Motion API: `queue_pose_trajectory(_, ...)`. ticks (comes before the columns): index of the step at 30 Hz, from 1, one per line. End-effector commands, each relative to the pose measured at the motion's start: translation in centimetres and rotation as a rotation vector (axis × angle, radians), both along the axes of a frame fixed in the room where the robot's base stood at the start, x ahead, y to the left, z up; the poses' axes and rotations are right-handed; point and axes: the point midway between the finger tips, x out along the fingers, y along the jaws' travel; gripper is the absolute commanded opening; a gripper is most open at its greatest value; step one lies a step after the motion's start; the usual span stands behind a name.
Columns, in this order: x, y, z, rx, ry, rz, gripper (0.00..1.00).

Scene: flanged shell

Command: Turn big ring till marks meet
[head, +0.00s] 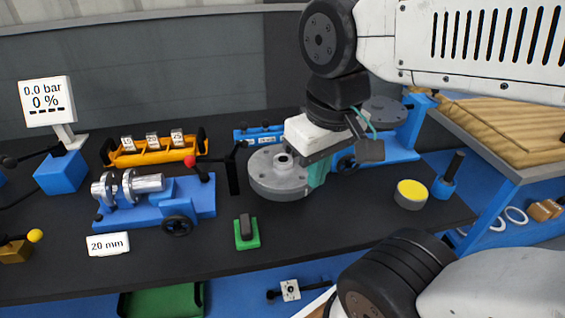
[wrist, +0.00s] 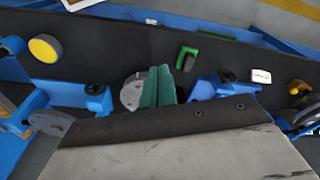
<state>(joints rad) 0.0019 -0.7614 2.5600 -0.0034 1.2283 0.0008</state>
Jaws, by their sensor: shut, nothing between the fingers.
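The big ring looks to be the round grey flange (head: 278,181) with a small hub on top, on the dark bench in the head view. Part of it shows in the wrist view (wrist: 130,93), beside my fingers. My gripper (head: 317,172) has teal fingers and is at the flange's right side; I cannot tell whether they touch it. In the wrist view my gripper (wrist: 158,86) has its fingers together with nothing between them. A second grey disc (head: 384,110) sits on a blue stand behind, partly hidden by my arm. I cannot make out any marks.
A blue fixture (head: 155,208) with metal flanges and a red-knobbed lever stands left. A green-based block (head: 246,232) lies in front. A yellow-topped cylinder (head: 411,194) and a blue holder (head: 446,187) stand right. An orange rack (head: 153,152) is behind.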

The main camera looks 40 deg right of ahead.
Motion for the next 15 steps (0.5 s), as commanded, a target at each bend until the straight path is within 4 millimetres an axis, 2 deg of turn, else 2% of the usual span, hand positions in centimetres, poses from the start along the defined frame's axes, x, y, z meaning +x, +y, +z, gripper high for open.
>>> queue_pose_trajectory(9, 0.0, 0.0, 0.0, 0.0, 0.0, 0.0, 0.0)
queue_pose_trajectory(12, 0.01, -0.14, -0.02, 0.0, 0.001, -0.008, 0.28)
queue_pose_trajectory(13, 0.07, -0.28, -0.15, 0.0, 0.008, -0.015, 0.34)
queue_pose_trajectory(15, 0.29, -0.71, -0.74, 0.0, 0.04, -0.038, 0.34)
